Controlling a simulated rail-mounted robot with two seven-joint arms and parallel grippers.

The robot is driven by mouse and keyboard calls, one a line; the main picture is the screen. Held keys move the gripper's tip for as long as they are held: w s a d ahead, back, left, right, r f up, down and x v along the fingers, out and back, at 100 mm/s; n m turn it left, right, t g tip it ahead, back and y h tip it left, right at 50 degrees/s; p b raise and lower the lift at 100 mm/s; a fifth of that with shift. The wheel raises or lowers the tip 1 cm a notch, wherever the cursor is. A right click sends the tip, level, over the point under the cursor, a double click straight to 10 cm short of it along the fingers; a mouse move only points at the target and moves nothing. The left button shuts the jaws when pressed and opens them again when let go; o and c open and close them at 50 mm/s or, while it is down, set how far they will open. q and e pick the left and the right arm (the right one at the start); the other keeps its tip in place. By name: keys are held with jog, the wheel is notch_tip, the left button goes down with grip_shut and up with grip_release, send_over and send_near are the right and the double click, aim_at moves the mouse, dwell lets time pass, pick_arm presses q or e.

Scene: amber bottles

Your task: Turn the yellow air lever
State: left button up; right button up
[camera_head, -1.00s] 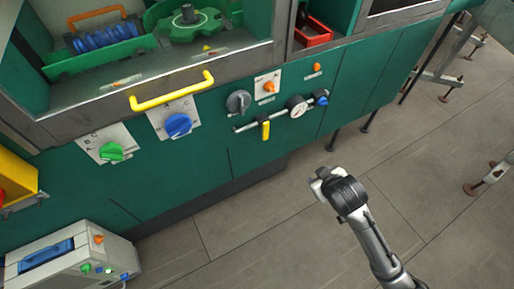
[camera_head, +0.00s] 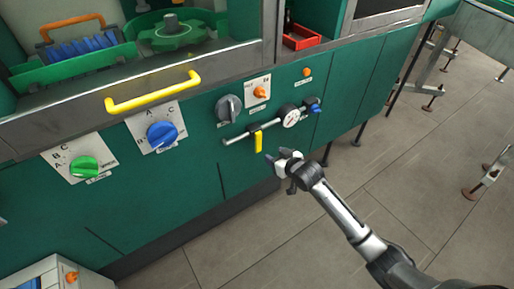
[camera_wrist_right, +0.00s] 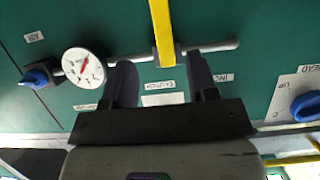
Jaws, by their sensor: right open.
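The yellow air lever (camera_head: 258,142) hangs down from a thin horizontal pipe (camera_head: 236,138) on the green machine front. In the right wrist view the lever (camera_wrist_right: 162,32) runs from the top edge down to the pipe (camera_wrist_right: 205,47), with the picture turned over. My right gripper (camera_head: 271,157) is just below and right of the lever in the head view. In the wrist view its two dark fingers (camera_wrist_right: 160,66) are open, one on each side of the lever's line. Contact with the lever cannot be made out. My left gripper is out of view.
A white pressure gauge (camera_head: 290,117) and a blue knob (camera_head: 315,108) sit on the pipe right of the lever. A grey rotary knob (camera_head: 229,108) is above left. A yellow handle (camera_head: 154,92) juts out further left. Open floor (camera_head: 400,190) lies to the right.

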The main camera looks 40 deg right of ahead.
aim_at(259, 147)
jog(key=b+x, duration=0.5)
jog(key=x, duration=0.5)
jog(key=shift+a+f, duration=0.1)
jog(key=shift+f, duration=0.15)
jog(key=shift+w+f, duration=0.2)
jog(key=shift+w, duration=0.45)
jog(key=shift+w+b, duration=0.25)
jog(key=shift+b, duration=0.1)
grip_shut()
